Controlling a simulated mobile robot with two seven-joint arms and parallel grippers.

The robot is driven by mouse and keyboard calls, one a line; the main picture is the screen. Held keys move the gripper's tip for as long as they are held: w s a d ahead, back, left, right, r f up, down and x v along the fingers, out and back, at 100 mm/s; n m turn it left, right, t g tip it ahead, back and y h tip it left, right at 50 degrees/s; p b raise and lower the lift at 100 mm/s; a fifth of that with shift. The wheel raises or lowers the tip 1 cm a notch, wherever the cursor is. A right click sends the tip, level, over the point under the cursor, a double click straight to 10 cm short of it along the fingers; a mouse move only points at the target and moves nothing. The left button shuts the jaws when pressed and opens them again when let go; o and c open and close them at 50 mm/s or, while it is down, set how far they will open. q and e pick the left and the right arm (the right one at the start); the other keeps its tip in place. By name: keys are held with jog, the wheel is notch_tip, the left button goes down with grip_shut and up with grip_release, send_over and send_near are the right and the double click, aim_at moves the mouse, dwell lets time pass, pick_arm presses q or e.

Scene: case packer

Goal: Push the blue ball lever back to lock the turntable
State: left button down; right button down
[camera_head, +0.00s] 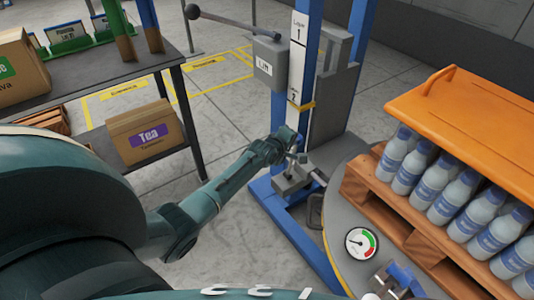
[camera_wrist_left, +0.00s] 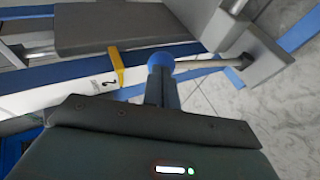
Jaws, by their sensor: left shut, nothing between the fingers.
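The blue ball (camera_wrist_left: 160,62) of the lever sits right at the fingertips of my left gripper (camera_wrist_left: 162,88) in the left wrist view. A thin rod (camera_wrist_left: 210,64) runs from the ball to a grey block at the right. The gripper's fingers are shut together with nothing between them, and contact with the ball is hard to tell. In the head view my left gripper (camera_head: 298,160) is at the base of the blue post, beside the grey turntable (camera_head: 337,225). The ball is not clear there.
An orange-topped wooden pallet (camera_head: 370,205) with several bottles (camera_head: 430,190) stands on the turntable, near a gauge (camera_head: 361,243). A grey lift box (camera_head: 270,63) with a dark-knobbed lever (camera_head: 235,21) is on the blue post. A shelf with a Tea box (camera_head: 146,133) stands left.

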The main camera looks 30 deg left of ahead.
aim_at(301, 142)
pick_arm(q)
jog(key=w, duration=0.1)
jog(key=w+d+g+b, duration=0.1)
jog(key=w, duration=0.1)
jog(key=shift+d+f, duration=0.1)
jog(key=shift+f, duration=0.05)
jog(key=shift+w+d+r, duration=0.15)
jog(key=shift+w+r, duration=0.1)
pick_arm(e)
jog(key=shift+s+d+r+t, duration=0.1)
jog(key=shift+s+t, duration=0.15)
jog(key=shift+t, duration=0.05)
pick_arm(q)
jog(key=shift+r, duration=0.1)
jog(key=shift+w, duration=0.1)
